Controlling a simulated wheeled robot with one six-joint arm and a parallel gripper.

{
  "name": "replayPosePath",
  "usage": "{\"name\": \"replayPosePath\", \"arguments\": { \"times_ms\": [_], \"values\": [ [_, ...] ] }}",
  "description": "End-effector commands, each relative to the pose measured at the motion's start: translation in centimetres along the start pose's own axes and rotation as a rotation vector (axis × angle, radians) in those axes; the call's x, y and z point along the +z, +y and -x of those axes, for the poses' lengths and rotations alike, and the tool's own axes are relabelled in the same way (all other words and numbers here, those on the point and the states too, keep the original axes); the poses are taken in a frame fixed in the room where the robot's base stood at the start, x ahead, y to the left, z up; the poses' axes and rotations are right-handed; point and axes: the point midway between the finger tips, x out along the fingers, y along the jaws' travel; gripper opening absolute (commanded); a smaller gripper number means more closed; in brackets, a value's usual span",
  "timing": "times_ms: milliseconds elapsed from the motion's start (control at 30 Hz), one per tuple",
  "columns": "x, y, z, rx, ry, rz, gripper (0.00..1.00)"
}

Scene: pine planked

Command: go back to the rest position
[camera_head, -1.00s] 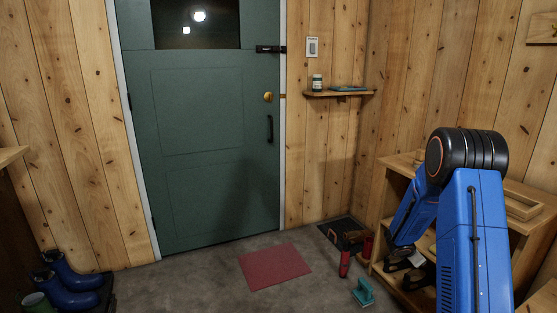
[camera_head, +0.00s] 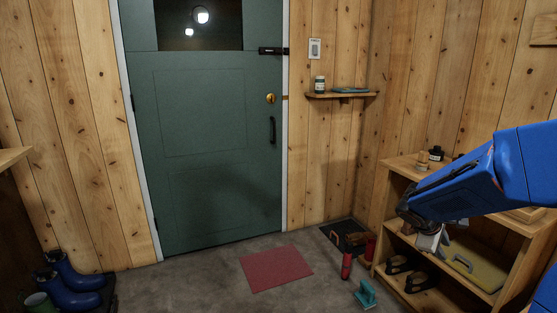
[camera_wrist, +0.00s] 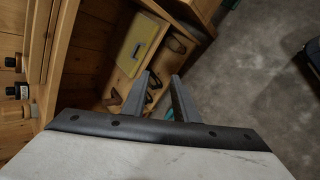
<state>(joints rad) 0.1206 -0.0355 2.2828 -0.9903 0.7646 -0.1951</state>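My gripper (camera_head: 432,240) hangs at the end of my blue arm, in front of the wooden shelf unit (camera_head: 400,163) at the right. In the wrist view my gripper (camera_wrist: 161,76) shows two grey fingers apart with no object held between them. The shelf unit's lower boards and dark footwear lie beyond the fingertips. In the head view the fingertips are small and partly unclear against the shelf.
A yellow flat item (camera_head: 478,268) and dark sandals (camera_head: 398,265) are on the shelf unit. A red cylinder (camera_head: 347,265) and a teal brush (camera_head: 365,294) are on the floor near it. A red mat (camera_head: 276,268) lies before the green door (camera_head: 205,150). Blue boots (camera_head: 72,280) stand left.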

Motion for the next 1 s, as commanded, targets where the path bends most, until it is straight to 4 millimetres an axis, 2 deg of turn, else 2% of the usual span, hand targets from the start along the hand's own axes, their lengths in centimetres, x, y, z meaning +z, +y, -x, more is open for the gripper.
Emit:
{"name": "replayPosePath", "arguments": {
  "times_ms": [100,500,1000],
  "values": [
    [1.6,-1.7,3.0,-0.031,0.027,-0.107,0.27],
    [5.7,-9.2,11.3,-0.187,0.132,-0.444,0.27],
    [8.5,-20.1,20.1,-0.456,0.306,-0.782,0.27]
  ]
}}
